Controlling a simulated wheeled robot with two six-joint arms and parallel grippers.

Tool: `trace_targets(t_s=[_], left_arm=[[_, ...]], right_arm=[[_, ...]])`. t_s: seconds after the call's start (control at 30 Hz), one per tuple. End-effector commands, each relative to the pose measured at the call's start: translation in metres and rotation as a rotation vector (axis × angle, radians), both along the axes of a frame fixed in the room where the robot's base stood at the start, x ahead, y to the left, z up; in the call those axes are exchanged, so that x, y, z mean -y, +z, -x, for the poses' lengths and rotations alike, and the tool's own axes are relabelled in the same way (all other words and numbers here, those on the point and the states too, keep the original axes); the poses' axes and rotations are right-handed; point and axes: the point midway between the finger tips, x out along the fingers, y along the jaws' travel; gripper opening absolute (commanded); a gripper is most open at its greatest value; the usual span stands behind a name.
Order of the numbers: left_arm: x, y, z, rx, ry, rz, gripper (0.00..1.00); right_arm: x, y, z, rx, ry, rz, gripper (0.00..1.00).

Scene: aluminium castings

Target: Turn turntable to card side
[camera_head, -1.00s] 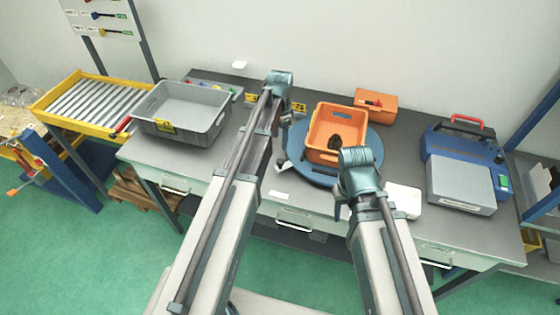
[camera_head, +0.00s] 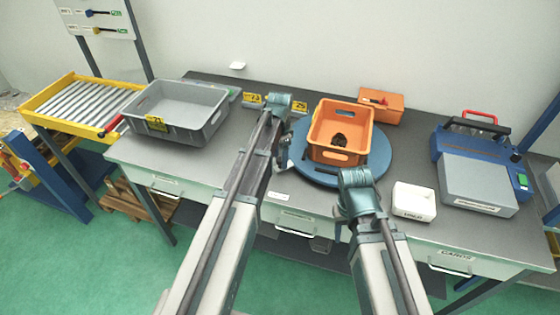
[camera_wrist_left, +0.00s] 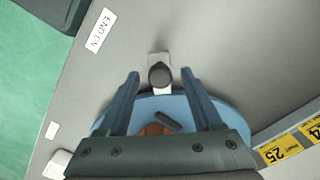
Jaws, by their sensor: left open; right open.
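The turntable (camera_head: 381,160) is a blue round disc on the grey bench, and it also shows at the bottom of the left wrist view (camera_wrist_left: 218,112). An orange crate (camera_head: 331,155) stands on it with a dark lump inside. My left gripper (camera_head: 284,160) is at the disc's left edge, pointing down. In the left wrist view its fingers (camera_wrist_left: 160,73) are open, and a dark round knob (camera_wrist_left: 160,76) on a pale plate lies between them in the picture; I cannot tell whether they touch it. My right gripper (camera_head: 342,217) is open and empty near the disc's front edge.
A grey bin (camera_head: 188,133) stands at the left, beside a yellow roller rack (camera_head: 46,98). An orange box (camera_head: 394,110) is behind the disc. A small white box (camera_head: 414,202) and a blue-grey machine (camera_head: 476,180) stand right. A drawer below is labelled CARDS (camera_head: 456,254).

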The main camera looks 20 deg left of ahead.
Motion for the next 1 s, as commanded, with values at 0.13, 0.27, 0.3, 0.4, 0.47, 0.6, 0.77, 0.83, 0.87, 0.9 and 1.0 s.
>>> trace_targets(t_s=[0.13,0.27,0.3,0.4,0.47,0.6,0.77,0.83,0.87,0.9,1.0], left_arm=[[0.0000,0.0007,0.0000,0.000,0.000,0.000,0.67],[0.0000,0.0008,0.0000,0.000,0.000,0.000,0.52],[0.0000,0.0007,0.0000,0.000,0.000,0.000,0.45],[0.0000,0.0007,0.0000,0.000,0.000,0.000,0.27],[0.0000,0.0007,0.0000,0.000,0.000,0.000,0.16],[0.0000,0.0007,0.0000,0.000,0.000,0.000,0.00],[0.0000,0.0007,0.0000,0.000,0.000,0.000,0.00],[0.0000,0.0007,0.0000,0.000,0.000,0.000,0.00],[0.0000,0.0007,0.0000,0.000,0.000,0.000,0.00],[0.0000,0.0007,0.0000,0.000,0.000,0.000,0.00],[-0.0001,0.0007,0.0001,0.000,0.000,0.000,0.00]], right_arm=[[0.0001,0.0007,0.0000,0.000,0.000,0.000,0.50],[0.0001,0.0007,0.0000,0.000,0.000,0.000,0.50],[0.0001,0.0007,0.0000,0.000,0.000,0.000,0.50],[0.0000,0.0007,0.0000,0.000,0.000,0.000,0.50],[0.0001,0.0007,0.0000,0.000,0.000,0.000,0.50],[0.0001,0.0007,0.0000,0.000,0.000,0.000,0.50],[0.0001,0.0007,0.0000,0.000,0.000,0.000,0.50],[0.0000,0.0007,0.0000,0.000,0.000,0.000,0.50],[0.0000,0.0007,0.0000,0.000,0.000,0.000,0.50],[0.0000,0.0006,0.0000,0.000,0.000,0.000,0.50],[0.0000,0.0006,0.0000,0.000,0.000,0.000,0.50]])
